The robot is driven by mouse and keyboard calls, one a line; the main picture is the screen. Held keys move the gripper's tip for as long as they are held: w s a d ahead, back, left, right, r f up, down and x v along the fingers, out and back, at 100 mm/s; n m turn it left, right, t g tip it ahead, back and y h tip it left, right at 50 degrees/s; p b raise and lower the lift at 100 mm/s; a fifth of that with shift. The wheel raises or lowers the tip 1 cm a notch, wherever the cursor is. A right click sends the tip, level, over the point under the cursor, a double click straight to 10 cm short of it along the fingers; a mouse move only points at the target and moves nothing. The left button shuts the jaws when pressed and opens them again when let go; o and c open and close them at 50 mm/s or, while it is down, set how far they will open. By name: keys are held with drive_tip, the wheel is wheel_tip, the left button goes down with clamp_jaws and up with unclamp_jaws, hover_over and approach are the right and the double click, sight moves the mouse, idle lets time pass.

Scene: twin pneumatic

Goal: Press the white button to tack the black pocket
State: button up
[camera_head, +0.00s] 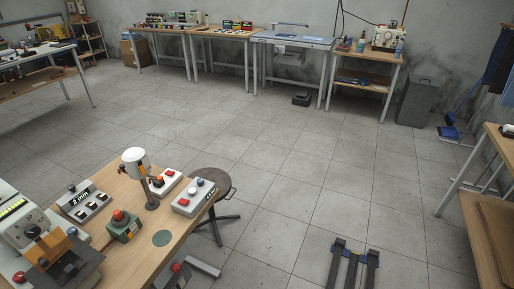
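A grey control box (187,207) stands at the right end of the wooden workbench in the lower left. On its top are a red button (183,202), a blue knob (197,181) and a small pale button between them that may be the white button. A second pale box (165,187) with red and black controls stands behind it. A dark flat piece (75,268) lies at the machine in the lower left corner; I cannot tell whether it is the black pocket. My gripper is not in view.
A white-topped device on a post (135,165), a green box with a red button (124,226) and a grey box (84,202) crowd the workbench. A round stool (212,180) stands close behind it. The tiled floor in the middle is clear. Benches line the back wall.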

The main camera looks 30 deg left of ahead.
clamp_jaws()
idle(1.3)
